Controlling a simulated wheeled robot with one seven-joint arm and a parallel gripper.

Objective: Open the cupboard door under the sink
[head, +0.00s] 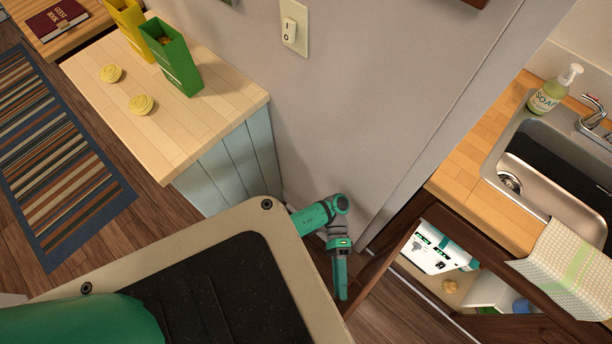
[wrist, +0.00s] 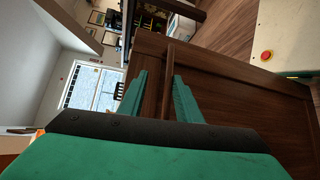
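The dark brown cupboard door (head: 378,272) under the sink (head: 560,178) stands swung out from the cupboard, and part of the inside shows. In the wrist view the door's wood panel (wrist: 235,85) fills the middle and right. My gripper (head: 341,292) is at the door's outer end in the head view. In the wrist view my gripper (wrist: 160,76) has its two green fingers apart, with a narrow brown wooden strip (wrist: 168,75) between them. The strip lies close to the right finger, with a gap to the left one. I cannot tell whether it is touched.
Inside the cupboard are a white box with green marks (head: 436,250) and a small round tan thing (head: 450,287). A checked towel (head: 568,265) hangs at the sink front. A wood-topped counter (head: 175,105) and grey wall (head: 345,120) stand left of the cupboard.

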